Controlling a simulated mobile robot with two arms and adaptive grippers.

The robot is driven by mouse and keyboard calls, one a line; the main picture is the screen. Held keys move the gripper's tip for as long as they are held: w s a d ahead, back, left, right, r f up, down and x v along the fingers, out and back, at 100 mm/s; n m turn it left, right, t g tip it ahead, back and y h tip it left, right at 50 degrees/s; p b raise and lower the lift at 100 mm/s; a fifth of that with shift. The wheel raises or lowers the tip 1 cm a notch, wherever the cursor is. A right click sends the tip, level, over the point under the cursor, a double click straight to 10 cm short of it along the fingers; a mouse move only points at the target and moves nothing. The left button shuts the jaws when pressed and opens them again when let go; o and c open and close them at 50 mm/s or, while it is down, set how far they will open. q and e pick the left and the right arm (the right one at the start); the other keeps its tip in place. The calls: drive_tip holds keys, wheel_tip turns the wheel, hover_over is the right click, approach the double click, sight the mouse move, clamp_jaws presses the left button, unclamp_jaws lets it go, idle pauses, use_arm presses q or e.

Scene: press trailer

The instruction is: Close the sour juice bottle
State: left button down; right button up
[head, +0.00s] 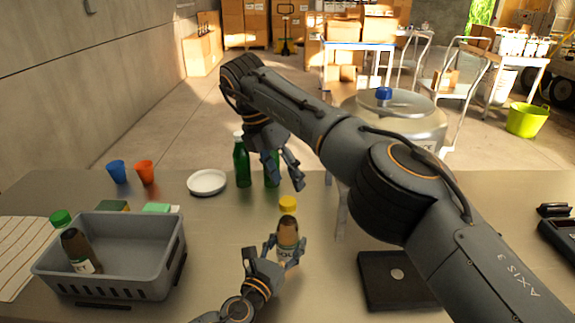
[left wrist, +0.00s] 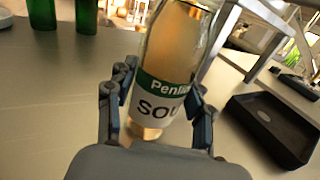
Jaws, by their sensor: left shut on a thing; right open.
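The sour juice bottle (head: 288,232) stands upright at the middle of the table, with brownish juice and a green-and-white label. The label reads "SOU" in the left wrist view (left wrist: 160,95), where the bottle's top is out of frame. My left gripper (head: 285,252) is shut around its lower body. A yellow cap (head: 288,203) shows right at the bottle's top end; I cannot tell whether it is seated or tight. My right gripper (head: 284,172) is open and empty, beyond and above the bottle, near the green bottles.
Two green bottles (head: 241,165) stand behind, beside a white plate (head: 207,183). A grey crate (head: 160,260) at left holds a bottle (head: 76,248). Blue (head: 117,171) and orange (head: 145,172) cups stand farther back. A black tray (head: 395,285) lies right of the bottle.

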drive_tip(key=n, duration=0.6)
drive_tip(key=shift+w+d+r+y, duration=0.1)
drive_tip(key=shift+r+y, duration=0.1)
drive_tip(key=shift+y, duration=0.1)
drive_tip(key=n, duration=0.3)
drive_tip(key=shift+r+n, duration=0.1)
drive_tip(key=shift+n, duration=0.2)
drive_tip(key=n, duration=0.4)
drive_tip(key=shift+r+y, duration=0.15)
drive_tip(key=shift+y, duration=0.25)
drive_tip(key=n, duration=0.3)
drive_tip(key=shift+d+r+n, duration=0.1)
drive_tip(key=shift+r+n, duration=0.05)
drive_tip(key=shift+n, duration=0.25)
drive_tip(key=n, duration=0.3)
drive_tip(key=shift+r+n+y, duration=0.15)
drive_tip(key=shift+n+y, duration=0.15)
drive_tip(key=shift+y, duration=0.1)
drive_tip(key=n, duration=0.5)
drive_tip(key=shift+d+r+n+y, duration=0.1)
drive_tip(key=shift+r+n+y, duration=0.2)
drive_tip(key=shift+n, duration=0.1)
drive_tip(key=n, duration=0.3)
drive_tip(key=shift+r+n, duration=0.1)
drive_tip(key=shift+n, duration=0.2)
drive_tip(key=n, duration=0.4)
drive_tip(key=shift+s+r+n+y, duration=0.25)
drive_tip(key=shift+n+y, duration=0.15)
